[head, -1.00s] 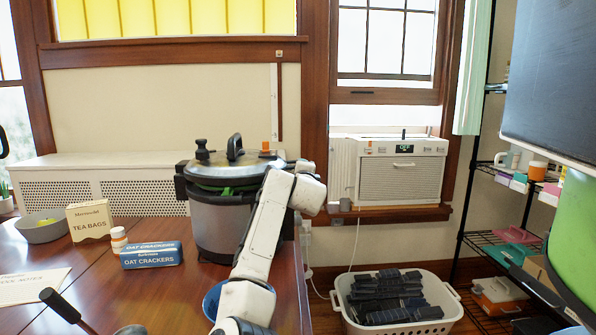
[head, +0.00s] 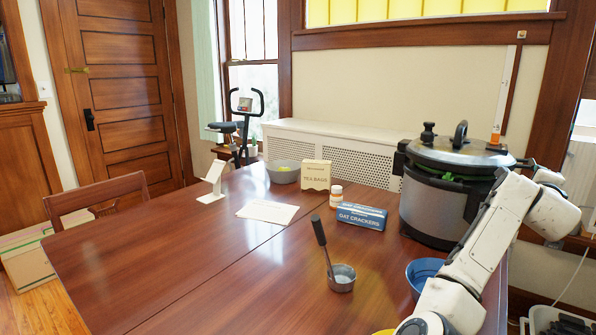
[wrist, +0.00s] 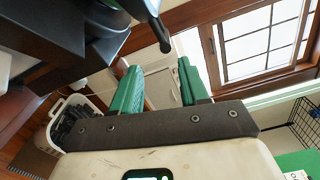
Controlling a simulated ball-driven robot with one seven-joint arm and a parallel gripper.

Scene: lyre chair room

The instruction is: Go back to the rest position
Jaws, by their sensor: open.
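My gripper (wrist: 160,88) shows in the wrist view with its two green fingers apart and nothing between them. In the head view my white arm reaches up at the right, beside the large grey pressure cooker (head: 425,212) on the table. The gripper's fingers cannot be made out in the head view. In the wrist view a dark object with a black handle, seemingly part of the cooker, fills the upper left, close to the fingers.
On the table (head: 190,265) are an oat crackers box (head: 361,216), a tea bags box (head: 316,175), a pill bottle (head: 335,197), a ladle (head: 341,279), a grey bowl (head: 283,172) and a blue bowl (head: 420,272) beside my arm. A white basket (wrist: 47,135) stands low beyond the table.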

